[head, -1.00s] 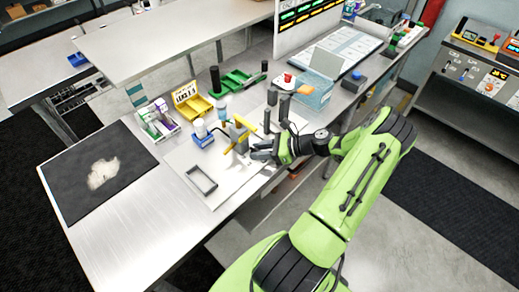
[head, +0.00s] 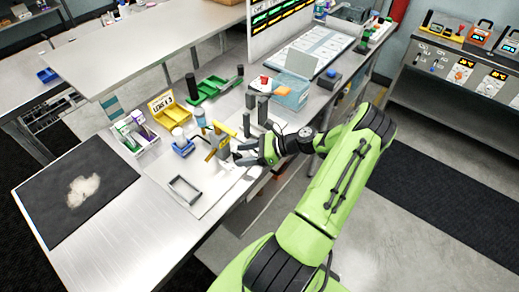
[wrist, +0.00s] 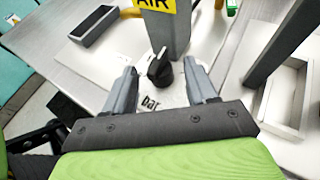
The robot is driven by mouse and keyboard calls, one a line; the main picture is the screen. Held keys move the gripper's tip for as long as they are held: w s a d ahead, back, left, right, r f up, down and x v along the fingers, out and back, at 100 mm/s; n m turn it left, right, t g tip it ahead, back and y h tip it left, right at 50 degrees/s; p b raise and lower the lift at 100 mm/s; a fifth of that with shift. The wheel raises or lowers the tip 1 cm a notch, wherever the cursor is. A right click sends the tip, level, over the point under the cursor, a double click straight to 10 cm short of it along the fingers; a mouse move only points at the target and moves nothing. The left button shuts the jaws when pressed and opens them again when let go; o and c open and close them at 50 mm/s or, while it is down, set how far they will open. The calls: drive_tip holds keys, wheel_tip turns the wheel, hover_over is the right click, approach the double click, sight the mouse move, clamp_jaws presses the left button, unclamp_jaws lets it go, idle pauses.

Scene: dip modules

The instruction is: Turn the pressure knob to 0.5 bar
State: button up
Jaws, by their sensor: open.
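The pressure knob (wrist: 160,68) is black with a pale pointer mark, on the front of a grey post in the wrist view. A yellow AIR label (wrist: 156,4) is above it, and the printed word "bar" (wrist: 150,103) is below it. My gripper (wrist: 159,74) is open, with one finger on each side of the knob; I cannot tell whether either finger touches it. The scale numbers are not readable. In the head view my gripper (head: 240,153) is beside the grey post with the yellow top (head: 221,138), and the knob is too small to make out.
A dark rectangular frame (head: 185,190) lies on the pale board to the left. Dark upright posts (head: 262,110) stand close behind my gripper.

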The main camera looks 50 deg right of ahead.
drive_tip(key=p+v, duration=0.1)
drive_tip(key=v, duration=1.3)
drive_tip(key=shift+s, duration=0.25)
drive_tip(key=s+a+r+m+t+h+p, duration=0.1)
drive_tip(key=s+a+r+m+t+h, duration=0.2)
drive_tip(key=a+m+h, duration=0.35)
drive_tip(key=shift+n, duration=0.25)
drive_tip(key=x, duration=0.5)
drive_tip(key=f+x, duration=0.1)
drive_tip(key=x, duration=0.4)
drive_tip(key=s+a+f+x, duration=0.1)
drive_tip(key=x, duration=0.4)
drive_tip(key=shift+w+f, duration=0.1)
drive_tip(key=shift+w, duration=0.15)
drive_tip(key=shift+c, duration=0.6)
drive_tip(key=shift+g, duration=0.3)
clamp_jaws()
